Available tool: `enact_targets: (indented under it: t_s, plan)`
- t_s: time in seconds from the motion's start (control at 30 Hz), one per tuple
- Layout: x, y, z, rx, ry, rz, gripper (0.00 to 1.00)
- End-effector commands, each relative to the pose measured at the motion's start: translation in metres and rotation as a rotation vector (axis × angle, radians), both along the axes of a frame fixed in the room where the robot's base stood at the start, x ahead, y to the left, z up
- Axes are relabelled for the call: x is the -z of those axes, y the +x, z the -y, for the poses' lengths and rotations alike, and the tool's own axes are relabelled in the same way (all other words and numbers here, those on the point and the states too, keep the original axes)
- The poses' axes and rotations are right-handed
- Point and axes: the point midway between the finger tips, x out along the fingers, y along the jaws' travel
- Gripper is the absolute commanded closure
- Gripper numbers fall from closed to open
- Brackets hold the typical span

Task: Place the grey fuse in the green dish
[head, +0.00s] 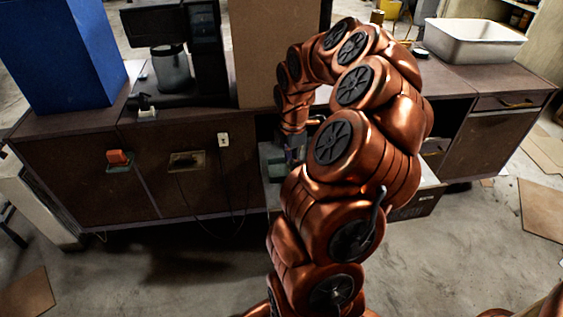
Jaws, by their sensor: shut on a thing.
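My gripper (294,152) is small in the head view, pointing down at the end of my copper-coloured arm, over an open grey box or drawer (272,153) at the front of the counter. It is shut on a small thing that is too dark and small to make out. I cannot pick out the grey fuse for certain. My arm hides much of the box and the counter's middle.
A tall blue box (65,60) and a black coffee machine (175,55) stand on the counter (70,122) at left. A white tub (472,42) sits at right. A brown panel (260,60) stands behind the arm. Cardboard pieces (541,208) lie on the otherwise open floor.

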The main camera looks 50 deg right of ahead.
Motion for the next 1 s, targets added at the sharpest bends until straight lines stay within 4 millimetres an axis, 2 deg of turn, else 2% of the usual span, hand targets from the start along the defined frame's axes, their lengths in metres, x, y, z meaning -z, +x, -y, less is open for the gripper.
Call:
enact_targets:
  t_s: [0.13, 0.33, 0.47, 0.77, 1.0]
  plan:
    - [0.004, 0.025, 0.003, 0.0, 0.001, -0.003, 1.0]
    - [0.005, 0.042, 0.006, -0.001, 0.001, -0.004, 1.0]
    - [0.007, 0.045, 0.006, 0.0, 0.002, -0.002, 1.0]
    - [0.04, 0.044, 0.005, 0.0, 0.004, -0.004, 1.0]
    - [0.04, 0.045, 0.006, 0.0, 0.002, -0.002, 1.0]
